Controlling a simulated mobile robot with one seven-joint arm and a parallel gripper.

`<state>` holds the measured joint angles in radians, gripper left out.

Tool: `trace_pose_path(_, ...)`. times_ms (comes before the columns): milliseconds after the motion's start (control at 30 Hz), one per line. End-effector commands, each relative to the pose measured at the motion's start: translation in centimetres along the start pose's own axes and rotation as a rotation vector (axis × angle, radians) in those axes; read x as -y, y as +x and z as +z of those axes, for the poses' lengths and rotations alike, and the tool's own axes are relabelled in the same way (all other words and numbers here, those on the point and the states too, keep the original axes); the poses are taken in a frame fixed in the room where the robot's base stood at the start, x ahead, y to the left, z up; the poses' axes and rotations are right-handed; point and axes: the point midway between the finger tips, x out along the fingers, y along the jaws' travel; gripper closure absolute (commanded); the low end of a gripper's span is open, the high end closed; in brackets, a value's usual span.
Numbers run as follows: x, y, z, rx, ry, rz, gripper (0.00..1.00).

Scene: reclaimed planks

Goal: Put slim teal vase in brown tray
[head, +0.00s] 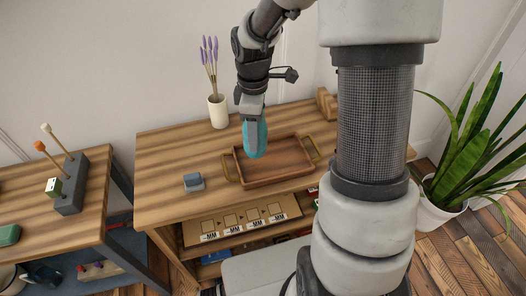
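The slim teal vase (261,138) is held by my gripper (252,120), which points down over the left part of the brown tray. My gripper's dark body hides part of the vase. The vase looks upright, and its lower end shows against the tray's inside; I cannot tell whether it touches the tray floor. The brown tray (285,176) is a wooden rectangle with a brass-coloured handle at each end. It sits on the wooden table, and no other object shows in it.
A white vase with lavender (218,112) stands behind and left of the tray. A small grey-blue block (194,182) lies left of it. A wooden piece (326,104) stands at the back right. My column hides the table's right part. A potted plant (436,212) stands at the right.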

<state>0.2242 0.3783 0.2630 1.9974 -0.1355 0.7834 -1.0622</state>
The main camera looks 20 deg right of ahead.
Motion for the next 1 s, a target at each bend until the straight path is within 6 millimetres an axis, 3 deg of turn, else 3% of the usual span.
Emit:
trace_pose_path(33,0.1,1.1,0.0,0.0,0.0,-0.002,0.81)
trace_pose_path(267,0.0,2.9,-0.1,0.0,-0.001,0.001,0.81)
trace_pose_path(500,0.0,6.0,-0.1,0.0,0.001,-0.001,0.81)
trace_pose_path(867,0.0,6.4,-0.1,-0.001,0.001,0.001,0.81)
trace_pose_path(900,0.0,6.4,0.0,-0.001,0.001,0.001,0.48)
trace_pose_path(1000,0.0,6.4,0.0,-0.001,0.001,0.001,0.32)
